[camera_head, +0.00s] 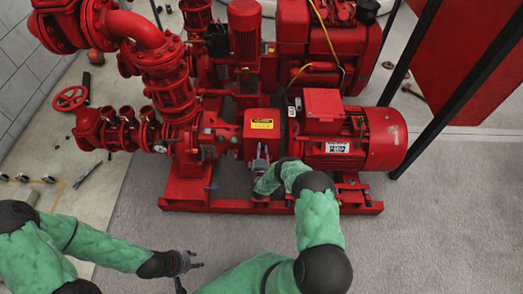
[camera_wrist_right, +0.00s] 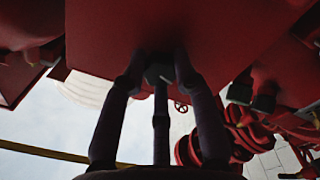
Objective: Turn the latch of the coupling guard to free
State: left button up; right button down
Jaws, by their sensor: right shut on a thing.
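The coupling guard (camera_head: 257,132) is a red box with a yellow label on its top, between the pump and the motor. In the right wrist view its red face (camera_wrist_right: 120,40) fills the upper part. The latch (camera_wrist_right: 158,73) shows there as a small dark grey block at the guard's lower edge. My right gripper (camera_head: 261,152) is at the guard's near side; in the wrist view its fingers (camera_wrist_right: 160,66) are shut on the latch, whose turn angle I cannot tell. My left gripper (camera_head: 194,261) is empty and open, low over the floor in front of the pumpset.
The red motor (camera_head: 385,138) stands right of the guard, and pump pipework (camera_head: 168,85) stands left. The red base frame (camera_head: 230,206) runs along the front. Grey floor (camera_head: 430,220) is clear at right. A black post (camera_head: 460,80) stands at upper right.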

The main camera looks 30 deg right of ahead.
jog(key=shift+w+a+r, duration=0.25)
jog(key=shift+w+r, duration=0.05)
dwell(0.5)
jog(key=c, duration=1)
grip_release()
jog(key=shift+o, duration=0.2)
jog(key=shift+f, duration=0.15)
jog(key=shift+s, duration=0.2)
jog(key=shift+s+a+f, duration=0.1)
jog(key=shift+s, duration=0.1)
jog(key=v, duration=1.1)
jog(key=shift+s+a, duration=0.1)
jog(key=shift+s, duration=0.05)
